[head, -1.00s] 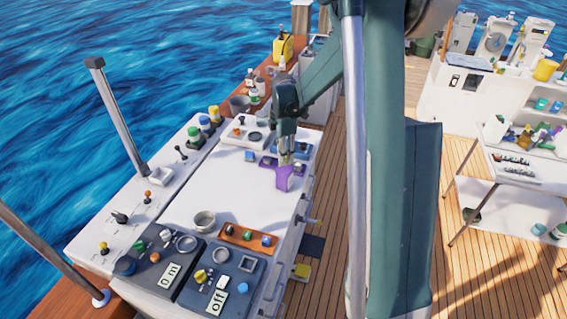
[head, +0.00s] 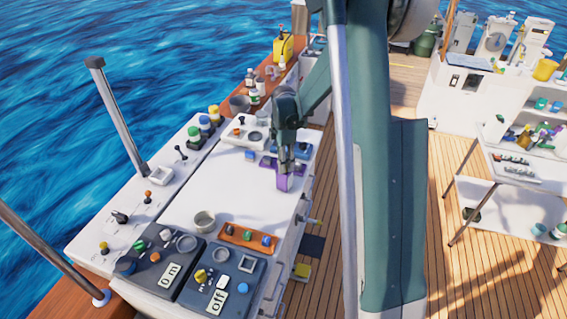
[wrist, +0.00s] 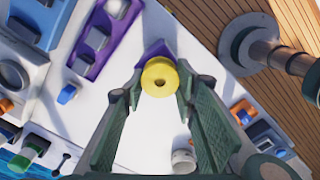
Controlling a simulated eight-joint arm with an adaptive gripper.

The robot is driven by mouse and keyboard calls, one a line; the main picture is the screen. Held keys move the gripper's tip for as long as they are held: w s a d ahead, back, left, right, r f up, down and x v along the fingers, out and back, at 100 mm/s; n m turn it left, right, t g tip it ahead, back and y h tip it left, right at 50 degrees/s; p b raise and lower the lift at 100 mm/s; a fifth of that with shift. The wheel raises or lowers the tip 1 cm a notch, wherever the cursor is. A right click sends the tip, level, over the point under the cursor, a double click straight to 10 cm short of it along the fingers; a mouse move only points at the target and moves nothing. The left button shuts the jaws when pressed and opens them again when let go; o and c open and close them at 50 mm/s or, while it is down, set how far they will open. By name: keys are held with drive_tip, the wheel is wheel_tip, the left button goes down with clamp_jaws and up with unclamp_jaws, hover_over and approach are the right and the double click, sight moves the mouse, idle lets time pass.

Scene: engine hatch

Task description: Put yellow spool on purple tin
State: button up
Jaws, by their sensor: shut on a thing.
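My gripper (wrist: 160,90) is shut on the yellow spool (wrist: 159,88), which sits between the two fingertips with its round, holed end facing the wrist camera. The purple tin (wrist: 154,48) shows partly behind the spool in the wrist view; the spool covers much of it. In the head view the purple tin (head: 284,183) stands on the white hatch top, with my gripper (head: 287,170) right over it. The spool cannot be made out in the head view. I cannot tell whether spool and tin touch.
A purple panel (head: 268,161) and a blue panel (head: 292,150) lie just behind the tin. A grey cup (head: 204,221) and an orange strip with knobs (head: 248,239) are nearer the camera. The white top (head: 235,190) left of the tin is clear.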

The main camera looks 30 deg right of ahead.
drive_tip(key=shift+f, duration=0.2)
drive_tip(key=o, duration=0.9)
drive_tip(key=shift+r, duration=0.15)
drive_tip(key=shift+r, duration=6.1)
